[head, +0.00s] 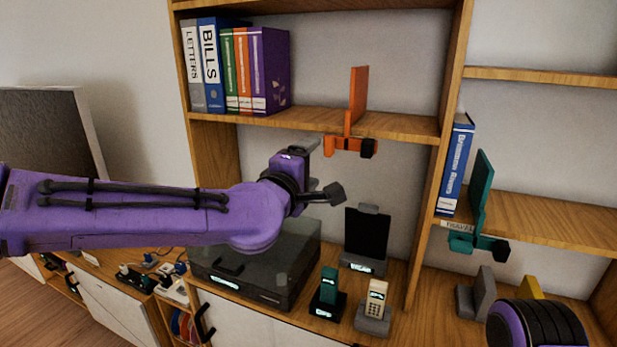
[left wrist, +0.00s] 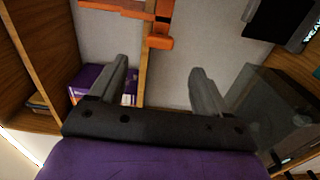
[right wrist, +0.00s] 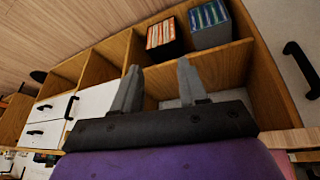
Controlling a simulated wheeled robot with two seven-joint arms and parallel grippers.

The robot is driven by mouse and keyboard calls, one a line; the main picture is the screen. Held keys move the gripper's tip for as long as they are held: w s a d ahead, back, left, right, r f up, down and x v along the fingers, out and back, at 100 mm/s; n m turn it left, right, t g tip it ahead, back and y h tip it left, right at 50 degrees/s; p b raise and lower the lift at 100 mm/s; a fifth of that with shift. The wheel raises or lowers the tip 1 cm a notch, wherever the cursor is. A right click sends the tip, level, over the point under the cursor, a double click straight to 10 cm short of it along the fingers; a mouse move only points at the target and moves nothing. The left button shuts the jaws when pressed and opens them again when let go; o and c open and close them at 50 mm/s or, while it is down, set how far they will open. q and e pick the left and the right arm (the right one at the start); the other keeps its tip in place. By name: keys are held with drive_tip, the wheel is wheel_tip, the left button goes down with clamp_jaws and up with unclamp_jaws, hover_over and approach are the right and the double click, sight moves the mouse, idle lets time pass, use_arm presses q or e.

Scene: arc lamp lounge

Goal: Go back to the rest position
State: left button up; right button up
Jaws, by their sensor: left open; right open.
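My left gripper (head: 325,170) is open in front of the bookcase, below and beside an orange bracket-like piece (head: 357,95) at the middle shelf's front edge. In the left wrist view my left gripper (left wrist: 160,80) has nothing between its fingers, and the orange piece (left wrist: 160,25) shows beyond them, apart from both. In the right wrist view my right gripper (right wrist: 160,80) is open and empty, facing low wooden cubbies (right wrist: 225,70). The right gripper is out of sight in the head view.
Binders (head: 240,70) stand on the middle shelf (head: 400,123). A teal bracket-like piece (head: 481,195) sits by a blue binder (head: 455,165). Below are a dark box-shaped device (head: 250,275), a black-screened stand (head: 366,235) and two handsets in cradles (head: 329,285), (head: 377,298).

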use_arm(q)
drive_tip(key=shift+s+a, duration=0.1)
drive_tip(key=shift+s, duration=0.3)
drive_tip(key=s+a+f+m+g+y, duration=0.1)
drive_tip(key=s+a+f+g+y, duration=0.3)
drive_tip(key=f, duration=1)
drive_tip(key=s+a+f+m+b, duration=0.1)
drive_tip(key=s+a+f+m, duration=0.15)
drive_tip(key=a+f, duration=0.75)
drive_tip(key=s+a+f+m+g+y, duration=0.1)
drive_tip(key=s+f+g+y, duration=0.2)
drive_tip(key=f, duration=1.5)
drive_tip(key=s+a+f+m+g, duration=0.1)
drive_tip(key=s+a+f+g, duration=0.1)
drive_tip(key=s+f, duration=0.4)
drive_tip(key=s+a+f+m+g+y, duration=0.1)
drive_tip(key=s+a+f, duration=0.4)
drive_tip(key=s, duration=0.7)
drive_tip(key=s+a+f+m+g+y+b, duration=0.1)
drive_tip(key=s+a+f+g, duration=0.2)
drive_tip(key=s+f, duration=0.3)
drive_tip(key=s+g, duration=0.1)
drive_tip(key=s, duration=0.3)
drive_tip(key=shift+a+f, duration=0.35)
